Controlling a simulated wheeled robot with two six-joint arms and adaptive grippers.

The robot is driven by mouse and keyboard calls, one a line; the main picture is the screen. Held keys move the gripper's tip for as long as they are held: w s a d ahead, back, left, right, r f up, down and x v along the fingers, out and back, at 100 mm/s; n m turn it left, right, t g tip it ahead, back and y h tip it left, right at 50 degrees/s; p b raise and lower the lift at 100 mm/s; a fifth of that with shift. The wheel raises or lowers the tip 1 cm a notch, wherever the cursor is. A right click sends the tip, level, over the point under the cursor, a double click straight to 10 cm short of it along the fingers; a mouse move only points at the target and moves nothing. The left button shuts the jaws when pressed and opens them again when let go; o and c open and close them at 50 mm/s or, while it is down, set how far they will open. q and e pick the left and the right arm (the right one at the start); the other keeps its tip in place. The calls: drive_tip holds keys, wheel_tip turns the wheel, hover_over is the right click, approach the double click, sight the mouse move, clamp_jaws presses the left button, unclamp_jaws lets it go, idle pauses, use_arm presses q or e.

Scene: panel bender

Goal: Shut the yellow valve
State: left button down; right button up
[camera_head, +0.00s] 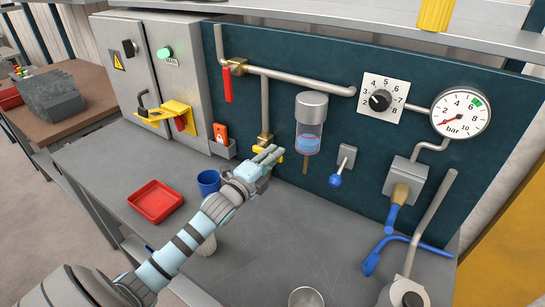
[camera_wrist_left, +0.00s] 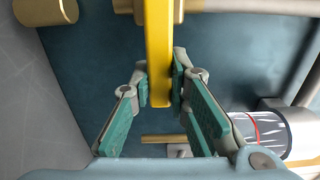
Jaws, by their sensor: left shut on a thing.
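The yellow valve handle (camera_head: 258,149) sits below the brass valve body (camera_head: 265,139) on the vertical pipe and is largely hidden by my gripper. In the left wrist view the yellow handle (camera_wrist_left: 158,50) is a flat bar that crosses at about a right angle to the pipe (camera_wrist_left: 250,5). My left gripper (camera_head: 271,155) is at the panel, shut on this handle. Its fingers (camera_wrist_left: 160,78) lie on both sides of the bar near its free end. My right gripper is not in view.
A red valve handle (camera_head: 228,84) hangs at upper left. A sight glass (camera_head: 309,125) and a small blue-tipped lever (camera_head: 341,168) are to the right of my gripper. A blue cup (camera_head: 208,182) and red tray (camera_head: 156,201) stand on the bench.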

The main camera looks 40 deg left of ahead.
use_arm(q)
drive_tip(key=c, duration=1.7)
unclamp_jaws()
drive_tip(key=shift+a, duration=0.1)
drive_tip(key=shift+o, duration=0.9)
drive_tip(key=shift+w+a+f, duration=0.1)
drive_tip(key=shift+w, duration=0.05)
drive_tip(key=shift+s, duration=0.25)
drive_tip(key=s, duration=1.1)
drive_tip(key=shift+s, duration=0.3)
